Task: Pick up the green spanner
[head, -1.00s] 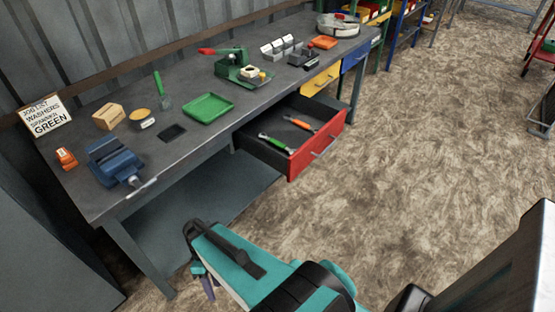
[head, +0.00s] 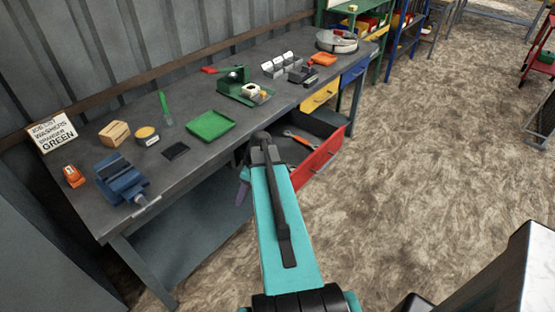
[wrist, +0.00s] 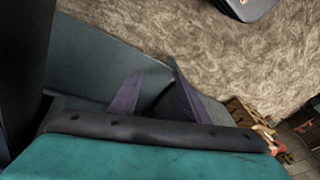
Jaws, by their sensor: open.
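The red-fronted drawer (head: 322,152) under the bench is pulled open. An orange spanner (head: 298,137) lies in it. The green spanner is hidden now behind my arm in the head view; a second ago it showed in this drawer, left of the orange one. My gripper (head: 243,187) hangs at the left side of the drawer, below the bench's front edge, mostly covered by my arm. In the wrist view my gripper's two dark purple fingers (wrist: 153,90) stand apart with nothing between them. No spanner shows in that view.
A yellow drawer (head: 320,95) and a blue drawer (head: 353,73) are shut. The floor to the right is open.

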